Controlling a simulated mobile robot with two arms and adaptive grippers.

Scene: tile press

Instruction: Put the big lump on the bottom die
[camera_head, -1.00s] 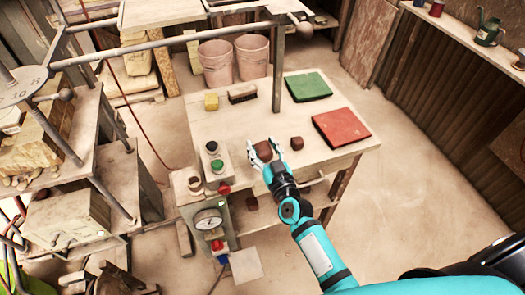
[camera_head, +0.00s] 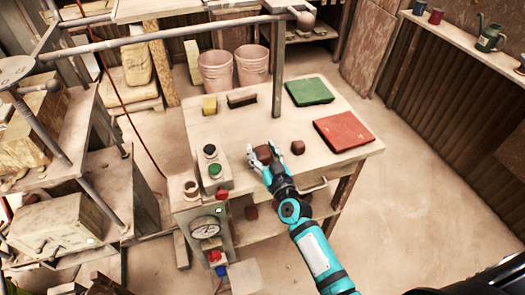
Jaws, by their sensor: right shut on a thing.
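The big lump (camera_head: 264,154) is a dark brown-red block near the front of the pale worktable. My right gripper (camera_head: 264,152) is shut on it, with a finger at each side. The lump is at or very near the tabletop; I cannot tell if it is lifted. A smaller brown lump (camera_head: 298,147) sits apart on the table, just right of the gripper. My left gripper is not in view. At the left stand pale heavy blocks (camera_head: 58,222) among metal bars; I cannot tell which part is the bottom die.
On the worktable (camera_head: 225,125) lie a green board (camera_head: 309,91), a red board (camera_head: 344,132), a yellow sponge (camera_head: 209,105) and a brush (camera_head: 241,99). A button box (camera_head: 215,168) and a gauge (camera_head: 206,228) are at its left front. A metal post (camera_head: 278,75) rises behind.

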